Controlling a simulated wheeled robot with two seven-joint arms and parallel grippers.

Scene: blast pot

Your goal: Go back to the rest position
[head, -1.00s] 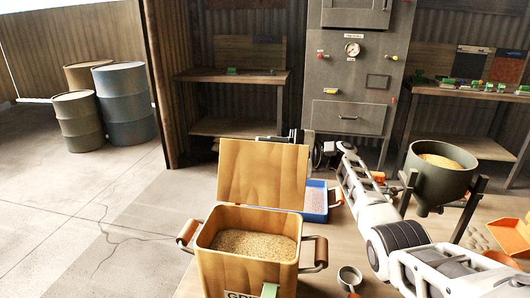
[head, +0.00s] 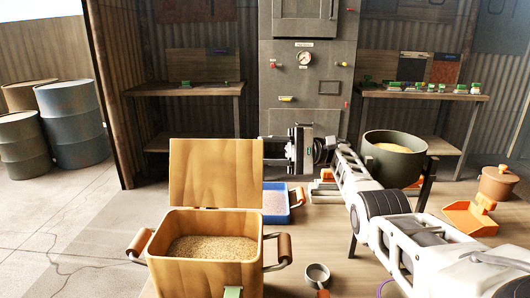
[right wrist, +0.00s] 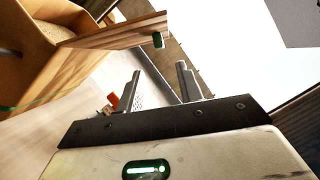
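My right gripper (head: 274,150) is raised just right of the open lid of the wooden box, pointing left. Its two fingers stand apart with nothing between them in the right wrist view (right wrist: 158,88). The wooden box (head: 204,274) holds grain and stands at the front with its lid (head: 215,174) upright. The box and lid also show at the upper left of the right wrist view. The dark green pot (head: 394,172), with grain in it, stands on a stand behind my right arm. My left gripper is not in view.
A blue tray (head: 290,213) lies on the table below my right gripper. A small grey cup (head: 317,275) stands right of the box. An orange scoop (head: 470,218) and a brown lidded pot (head: 498,183) are at the right. A grey cabinet (head: 305,100) stands behind.

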